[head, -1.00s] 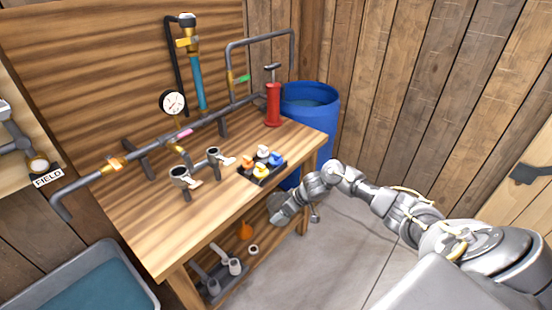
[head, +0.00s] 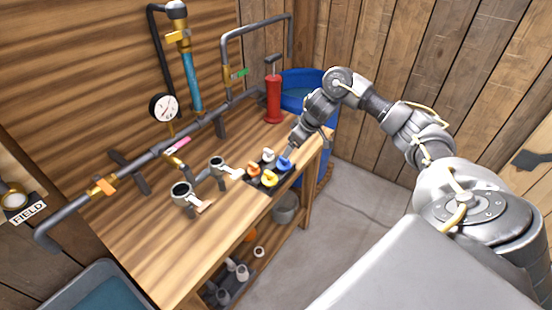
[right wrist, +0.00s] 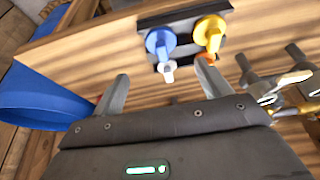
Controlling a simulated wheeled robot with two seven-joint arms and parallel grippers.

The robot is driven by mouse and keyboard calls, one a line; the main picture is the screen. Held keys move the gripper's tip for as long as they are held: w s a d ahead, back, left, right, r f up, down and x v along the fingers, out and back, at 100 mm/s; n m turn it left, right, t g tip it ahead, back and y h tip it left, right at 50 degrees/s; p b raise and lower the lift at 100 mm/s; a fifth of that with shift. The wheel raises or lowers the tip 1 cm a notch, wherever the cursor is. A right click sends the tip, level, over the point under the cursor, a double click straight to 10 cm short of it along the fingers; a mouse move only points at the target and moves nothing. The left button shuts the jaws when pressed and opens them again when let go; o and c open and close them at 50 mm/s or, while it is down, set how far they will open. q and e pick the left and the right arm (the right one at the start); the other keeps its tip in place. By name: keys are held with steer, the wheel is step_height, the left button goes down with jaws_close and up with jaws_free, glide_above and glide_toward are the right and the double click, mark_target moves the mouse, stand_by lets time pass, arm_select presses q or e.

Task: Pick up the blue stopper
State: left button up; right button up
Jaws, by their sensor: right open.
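The blue stopper (head: 284,164) stands in a small dark tray (right wrist: 190,12) on the workbench, with a white stopper (head: 267,155), an orange stopper (head: 253,170) and a yellow stopper (head: 269,181). My right gripper (head: 292,146) is above the bench right by the tray, close to the blue stopper. In the right wrist view the jaws (right wrist: 183,72) are open and empty. The blue stopper (right wrist: 160,42) shows ahead, between the lines of the two fingers, with the white stopper (right wrist: 168,71) nearer. My left gripper is out of view.
A red hand pump (head: 273,100) and a blue barrel (head: 318,80) stand behind my right gripper. Two grey cup fittings (head: 182,190) and a pipe run with a gauge (head: 164,107) are left of the tray. The bench front (head: 150,255) is bare.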

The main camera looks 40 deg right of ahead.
mark_target(284, 162)
steer(key=x, duration=0.5)
steer(key=shift+a, duration=0.1)
steer(key=shift+w+f, duration=0.1)
steer(key=shift+f, duration=0.2)
steer(key=shift+a+f, duration=0.15)
steer(key=shift+f, duration=0.2)
steer(key=p+x, duration=0.1)
steer(key=x, duration=0.3)
steer(key=shift+w, duration=0.2)
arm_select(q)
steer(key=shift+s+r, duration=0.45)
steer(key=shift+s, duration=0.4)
